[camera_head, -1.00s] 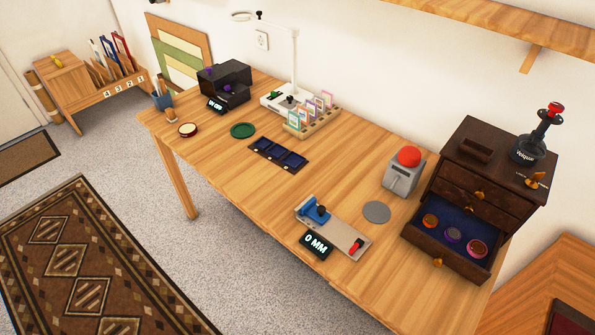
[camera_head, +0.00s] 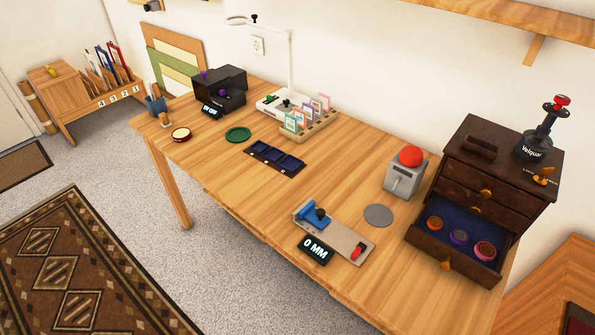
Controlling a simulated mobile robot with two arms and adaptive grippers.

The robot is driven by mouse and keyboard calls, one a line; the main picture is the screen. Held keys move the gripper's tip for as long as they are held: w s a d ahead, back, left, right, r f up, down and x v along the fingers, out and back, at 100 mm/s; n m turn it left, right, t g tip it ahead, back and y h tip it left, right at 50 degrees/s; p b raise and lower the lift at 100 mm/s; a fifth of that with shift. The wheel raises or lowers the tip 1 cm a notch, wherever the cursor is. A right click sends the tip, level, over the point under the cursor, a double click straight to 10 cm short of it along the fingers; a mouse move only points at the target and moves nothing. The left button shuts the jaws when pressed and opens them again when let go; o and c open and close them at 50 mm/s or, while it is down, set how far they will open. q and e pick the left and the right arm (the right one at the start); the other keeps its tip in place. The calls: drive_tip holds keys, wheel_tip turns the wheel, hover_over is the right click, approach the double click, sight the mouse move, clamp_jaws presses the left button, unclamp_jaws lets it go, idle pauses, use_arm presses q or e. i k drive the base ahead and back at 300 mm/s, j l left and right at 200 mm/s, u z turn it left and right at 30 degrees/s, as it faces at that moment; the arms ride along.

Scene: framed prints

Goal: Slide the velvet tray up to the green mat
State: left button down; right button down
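The velvet tray (camera_head: 270,156) is a long dark tray with several dark blue velvet compartments. The green mat (camera_head: 238,134) is a small round green disc on the table, up and to the left of the tray. A short strip of bare wood separates the two. Neither of my grippers shows in the head view.
A wooden rack of small framed cards (camera_head: 309,122) stands behind the tray. A black machine (camera_head: 220,90) stands behind the mat. A clamp gauge reading 0 MM (camera_head: 334,233) and an open drawer cabinet (camera_head: 480,205) are to the right.

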sight(289, 165)
drive_tip(key=i+j+z, duration=0.2)
drive_tip(key=j+z, duration=1.2)
drive_tip(key=j, duration=0.25)
drive_tip(key=i, duration=0.05)
